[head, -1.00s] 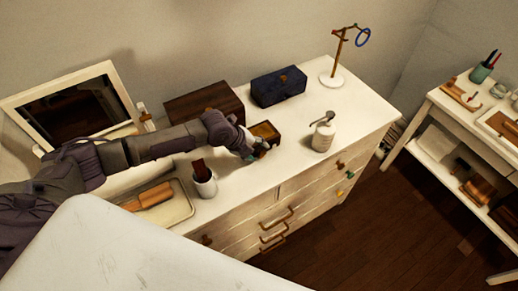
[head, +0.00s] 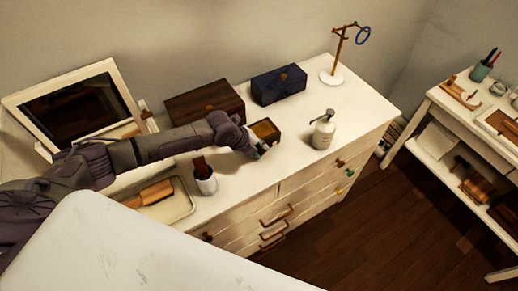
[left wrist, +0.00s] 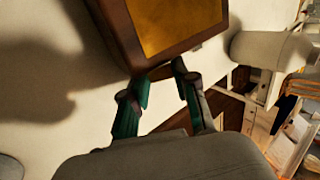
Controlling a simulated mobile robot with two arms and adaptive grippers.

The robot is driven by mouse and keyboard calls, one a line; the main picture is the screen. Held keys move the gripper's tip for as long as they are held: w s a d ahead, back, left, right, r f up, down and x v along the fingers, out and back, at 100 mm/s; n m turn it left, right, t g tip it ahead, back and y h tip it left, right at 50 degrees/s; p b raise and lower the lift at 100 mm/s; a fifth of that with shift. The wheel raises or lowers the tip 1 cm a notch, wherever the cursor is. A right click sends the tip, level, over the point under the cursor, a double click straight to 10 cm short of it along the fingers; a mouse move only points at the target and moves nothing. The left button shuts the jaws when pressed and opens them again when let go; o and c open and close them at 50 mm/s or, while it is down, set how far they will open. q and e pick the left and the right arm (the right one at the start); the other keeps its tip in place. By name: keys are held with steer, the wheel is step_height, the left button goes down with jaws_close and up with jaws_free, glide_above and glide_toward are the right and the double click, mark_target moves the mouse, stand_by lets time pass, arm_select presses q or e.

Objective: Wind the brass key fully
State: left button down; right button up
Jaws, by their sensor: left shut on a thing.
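A small wooden box with a yellow-gold inside (head: 265,131) stands on the white dresser top. It fills the top of the left wrist view (left wrist: 182,22), with a dark brown rim. My left gripper (head: 259,151) is at the near side of this box. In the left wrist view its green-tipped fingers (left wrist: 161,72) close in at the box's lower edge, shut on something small. The brass key is not clearly seen; the fingertips hide what they hold. My right gripper is not in view.
A white cup with a dark red item (head: 205,182) stands to the left. Brown (head: 205,103) and dark blue (head: 279,85) boxes are behind. The dresser's front right top is clear.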

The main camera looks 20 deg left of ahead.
arm_select(q)
steer(key=shift+w+r, duration=0.1)
steer(key=shift+g+y, duration=0.3)
steer(key=shift+g, duration=0.1)
steer(key=shift+w+d+r+g+y+p, duration=0.1)
steer(key=shift+w+g+y+p, duration=0.1)
steer(key=shift+g+y, duration=0.15)
steer(key=shift+w+d+g+y+p, duration=0.1)
steer(key=shift+g+y+p, duration=0.15)
steer(key=shift+g, duration=0.2)
steer(key=shift+w+d+g+y+b, duration=0.1)
steer(key=shift+g+y+b, duration=0.25)
steer(key=shift+g+y, duration=0.35)
steer(key=shift+w+d+g+y+b, duration=0.1)
steer(key=shift+g+y+b, duration=0.3)
steer(key=shift+g, duration=0.5)
steer(key=c, duration=0.9)
jaws_free()
